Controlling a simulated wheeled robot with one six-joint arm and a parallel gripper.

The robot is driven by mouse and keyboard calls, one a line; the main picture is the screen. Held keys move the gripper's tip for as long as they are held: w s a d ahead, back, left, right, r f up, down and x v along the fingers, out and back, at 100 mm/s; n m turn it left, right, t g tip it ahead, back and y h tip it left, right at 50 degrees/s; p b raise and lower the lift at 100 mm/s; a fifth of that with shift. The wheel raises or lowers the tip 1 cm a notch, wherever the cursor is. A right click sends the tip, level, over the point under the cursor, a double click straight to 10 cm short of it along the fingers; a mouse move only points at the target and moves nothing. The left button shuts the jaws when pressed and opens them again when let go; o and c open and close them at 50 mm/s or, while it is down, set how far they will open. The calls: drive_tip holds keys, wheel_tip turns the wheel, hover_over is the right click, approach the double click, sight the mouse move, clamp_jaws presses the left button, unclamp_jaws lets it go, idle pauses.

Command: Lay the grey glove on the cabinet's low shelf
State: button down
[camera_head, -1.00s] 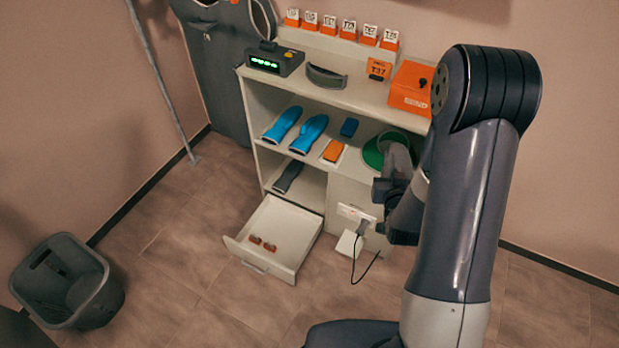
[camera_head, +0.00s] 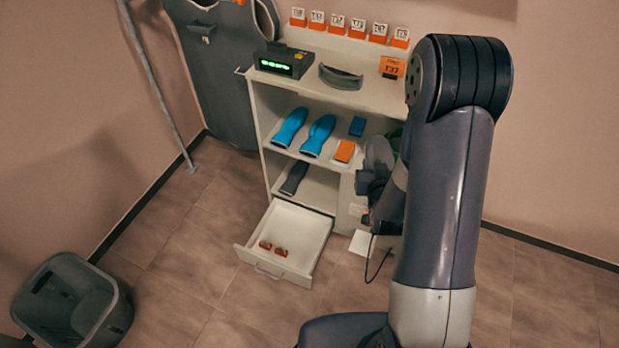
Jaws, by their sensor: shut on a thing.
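My gripper (camera_head: 370,182) is in front of the right part of the cabinet (camera_head: 345,192), partly hidden by my own arm. It is shut on a grey thing that looks like the grey glove (camera_head: 379,151), which stands up above the jaws. The fingertips are too small to see clearly. The low shelf (camera_head: 318,190) is left of my gripper, above the open drawer. A dark grey glove-like piece (camera_head: 294,178) lies at its left side, with bare shelf to its right.
The open drawer (camera_head: 293,236) juts out below, holding small brown items. A cable hangs below my gripper. A grey bin (camera_head: 72,305) stands at left.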

drive_tip(key=shift+f+b, duration=0.35)
drive_tip(key=shift+f, duration=0.3)
drive_tip(key=shift+d+f+b, duration=0.3)
drive_tip(key=shift+f+b, duration=0.35)
drive_tip(key=shift+b, duration=0.05)
drive_tip(key=shift+a+f+b, duration=0.15)
drive_tip(key=shift+f+b, duration=0.15)
drive_tip(key=shift+f, duration=0.05)
wheel_tip(320, 180, down, 38)
drive_tip(key=b, duration=3.8)
drive_tip(key=w+a+f+m+h, duration=0.2)
drive_tip(key=w+a+f, duration=0.4)
drive_tip(key=w+a, duration=0.2)
drive_tip(key=w+a+f+m+g+h+p, duration=0.1)
drive_tip(key=w+a+f, duration=0.5)
drive_tip(key=a, duration=0.6)
drive_tip(key=shift+w+a+m+h, duration=0.3)
drive_tip(key=shift+w+m+h, duration=0.4)
drive_tip(key=shift+w+h, duration=0.35)
